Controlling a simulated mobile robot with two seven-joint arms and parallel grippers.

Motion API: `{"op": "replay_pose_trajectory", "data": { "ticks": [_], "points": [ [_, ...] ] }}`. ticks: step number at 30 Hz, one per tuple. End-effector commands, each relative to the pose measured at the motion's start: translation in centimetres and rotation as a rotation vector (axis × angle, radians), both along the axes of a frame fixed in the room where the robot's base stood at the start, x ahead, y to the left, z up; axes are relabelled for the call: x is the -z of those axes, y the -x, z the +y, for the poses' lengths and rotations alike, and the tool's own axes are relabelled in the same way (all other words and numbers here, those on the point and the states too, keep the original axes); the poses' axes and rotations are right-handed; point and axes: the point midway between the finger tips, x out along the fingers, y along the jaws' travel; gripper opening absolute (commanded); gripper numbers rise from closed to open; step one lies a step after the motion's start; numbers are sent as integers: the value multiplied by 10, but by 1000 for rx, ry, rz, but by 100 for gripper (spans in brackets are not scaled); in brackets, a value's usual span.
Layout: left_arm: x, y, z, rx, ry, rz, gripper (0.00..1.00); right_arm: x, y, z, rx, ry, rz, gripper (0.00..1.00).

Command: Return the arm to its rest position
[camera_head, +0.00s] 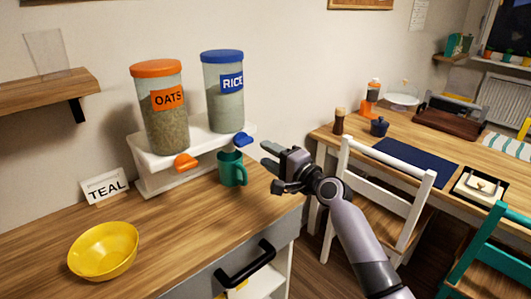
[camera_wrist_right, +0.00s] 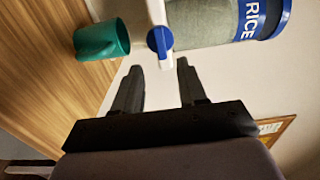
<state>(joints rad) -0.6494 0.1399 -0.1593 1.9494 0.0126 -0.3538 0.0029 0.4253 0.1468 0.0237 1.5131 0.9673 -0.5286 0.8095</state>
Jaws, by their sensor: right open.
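My right gripper (camera_head: 272,168) is open and empty, in the air to the right of the teal mug (camera_head: 233,170). In the right wrist view its two dark fingers (camera_wrist_right: 157,80) are apart with nothing between them. The mug stands upright on the counter below the blue spout of the rice dispenser (camera_head: 223,95); it also shows in the right wrist view (camera_wrist_right: 112,40). The mug's inside cannot be seen. The orange-lidded oats dispenser (camera_head: 160,115) stands to the left on the same white stand (camera_head: 150,185). My left gripper is not in view.
A black-handled drawer (camera_head: 245,262) is below. A white chair (camera_head: 385,210) and a wooden table (camera_head: 400,135) stand at the right, close to my right arm.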

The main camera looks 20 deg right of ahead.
Motion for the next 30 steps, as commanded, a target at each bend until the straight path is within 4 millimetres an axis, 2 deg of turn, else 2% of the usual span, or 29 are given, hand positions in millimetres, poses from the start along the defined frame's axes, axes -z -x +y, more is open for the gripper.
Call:
{"op": "replay_pose_trajectory", "data": {
  "ticks": [13, 16, 20, 23, 24, 27, 30],
  "points": [
    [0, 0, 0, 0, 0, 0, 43, 0, 0, 0, 0, 1, 0, 42],
    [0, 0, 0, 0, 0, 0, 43, 10, 5, 1, 3, 29, 7, 42],
    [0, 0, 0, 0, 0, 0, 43, 53, 25, 4, 14, 170, 39, 42],
    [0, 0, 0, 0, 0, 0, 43, 101, 55, 7, 15, 352, 69, 42],
    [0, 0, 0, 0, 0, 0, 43, 121, 70, 9, 10, 434, 81, 42],
    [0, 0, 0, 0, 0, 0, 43, 165, 108, 13, -14, 635, 103, 42],
    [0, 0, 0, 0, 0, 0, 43, 201, 150, 17, -57, 829, 118, 42]
  ]
}}
